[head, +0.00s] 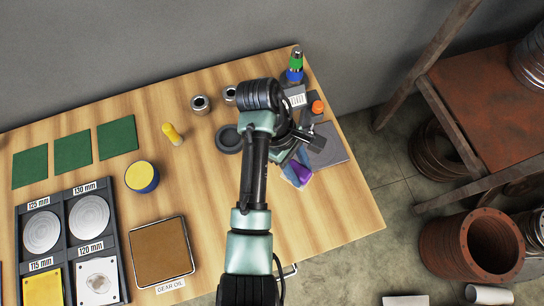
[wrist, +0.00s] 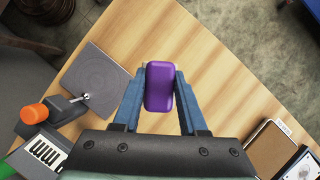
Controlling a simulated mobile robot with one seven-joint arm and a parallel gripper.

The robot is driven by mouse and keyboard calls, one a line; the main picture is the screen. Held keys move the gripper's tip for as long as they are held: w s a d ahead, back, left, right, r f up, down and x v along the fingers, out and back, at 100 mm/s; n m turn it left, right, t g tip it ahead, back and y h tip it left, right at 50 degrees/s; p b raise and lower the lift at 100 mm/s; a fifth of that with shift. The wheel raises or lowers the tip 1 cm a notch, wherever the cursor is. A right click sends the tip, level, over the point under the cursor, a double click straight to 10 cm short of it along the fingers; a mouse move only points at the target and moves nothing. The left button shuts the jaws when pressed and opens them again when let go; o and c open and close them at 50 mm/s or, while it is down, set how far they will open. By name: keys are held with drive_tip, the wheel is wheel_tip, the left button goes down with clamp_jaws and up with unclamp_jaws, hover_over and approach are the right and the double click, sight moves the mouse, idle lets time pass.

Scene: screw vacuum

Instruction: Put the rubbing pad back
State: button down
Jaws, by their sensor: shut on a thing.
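A purple block (wrist: 159,88), which looks like the rubbing pad, sits between the two blue fingers of my gripper (wrist: 161,76) in the wrist view. The fingers are shut on its sides, and its far end sticks out past the fingertips. In the head view the purple block (head: 301,173) shows at the end of my gripper (head: 297,168), over the right part of the wooden table (head: 330,215). My arm hides part of the table behind it. I cannot tell how high the block is above the table.
A grey square plate (head: 331,146) lies beside the gripper, near an orange-capped item (head: 317,107) and a bottle (head: 295,65). A brown pad in a GEAR OIL tray (head: 161,252) and a labelled disc rack (head: 72,235) stand left. Bare wood lies right of my arm.

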drive_tip(key=s+a+f+n+t, duration=0.1)
drive_tip(key=s+a+f+n, duration=0.1)
drive_tip(key=f, duration=0.1)
drive_tip(key=s+a+f+n, duration=0.2)
drive_tip(key=f, duration=0.1)
drive_tip(key=s+a+f+n+t+h, duration=0.1)
drive_tip(key=s+a+f+n, duration=0.1)
drive_tip(key=f, duration=0.1)
drive_tip(key=shift+s+f+t, duration=0.15)
drive_tip(key=shift+f+t, duration=0.05)
drive_tip(key=shift+t, duration=0.1)
drive_tip(key=shift+a+f+b, duration=0.1)
drive_tip(key=shift+f+b, duration=0.2)
drive_tip(key=shift+f, duration=2.1)
drive_tip(key=shift+f, duration=0.15)
drive_tip(key=shift+c, duration=2.2)
unclamp_jaws()
